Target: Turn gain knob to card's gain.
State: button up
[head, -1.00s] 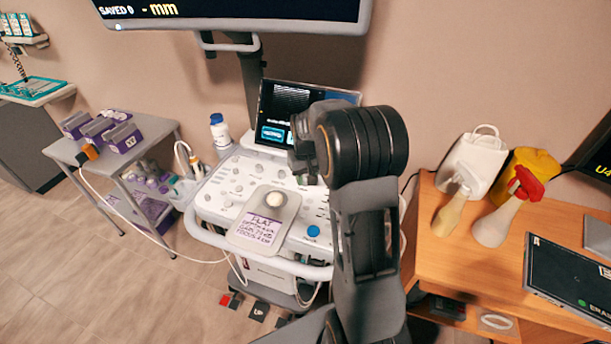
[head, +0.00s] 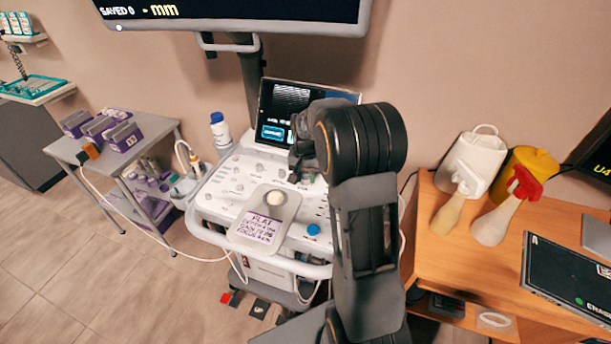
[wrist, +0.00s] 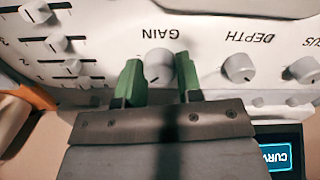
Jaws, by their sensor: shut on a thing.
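The gain knob (wrist: 158,62) is a round grey-white knob under the upside-down label GAIN in the wrist view. My gripper (wrist: 159,76) has its two green fingers on either side of this knob and is shut on it. In the head view my gripper (head: 302,168) is at the console's upper right and hides the knob. The card (head: 264,229) lies on the front of the console (head: 225,208). It has handwritten lines that start with FLAT and include gain; its numbers are too small to read surely.
The depth knob (wrist: 239,68) is right of the gain knob in the wrist view, and sliders (wrist: 70,68) are on the left. A small touchscreen (head: 290,105) stands behind the console. A wooden desk (head: 450,265) with bottles is on the right, a grey cart (head: 150,130) on the left.

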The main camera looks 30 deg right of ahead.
aim_at(306, 187)
dwell(0.3)
jog(key=o, duration=0.9)
notch_tip(306, 187, up, 14)
jog(key=shift+f+p, duration=0.1)
jog(key=shift+p, duration=0.2)
dwell(0.3)
jog(key=shift+s+a+f+n+t+p, duration=0.1)
jog(key=shift+s+a+n+t+p, duration=0.45)
jog(key=shift+s+a+n, duration=1.85)
jog(key=shift+s+a+r+m+t+p, duration=0.1)
jog(key=shift+s+a+t+p, duration=0.75)
jog(key=shift+s, duration=3.35)
jog(key=shift+s+a+f+n+t, duration=0.1)
jog(key=shift+s+a+n+t, duration=0.3)
jog(key=shift+s+a+n, duration=1.55)
